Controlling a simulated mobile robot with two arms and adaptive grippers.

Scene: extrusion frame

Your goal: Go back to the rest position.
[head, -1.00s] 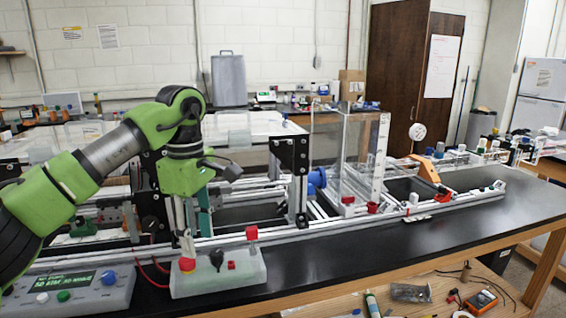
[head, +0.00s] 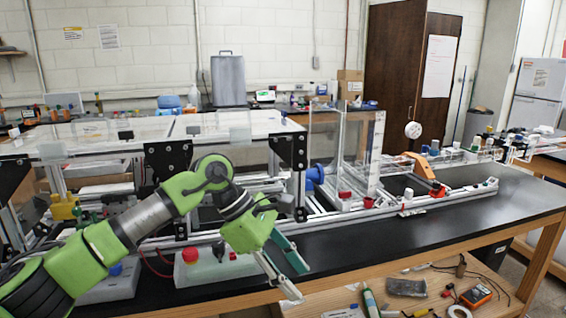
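My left gripper (head: 291,276) is at the end of the green arm that comes in from the left. It hangs in front of the black bench's front edge, to the right of the white control box (head: 208,268). Its two fingers point down and to the right, spread apart with nothing between them. The control box has a red button (head: 191,255) on top, clear of the fingers. My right gripper is not in view.
The extrusion frame (head: 340,226) runs along the black bench (head: 420,232) behind the arm. A lower wooden shelf (head: 420,285) holds an orange meter (head: 475,296), a tube (head: 370,302) and a bag (head: 406,287). The bench's front right is bare.

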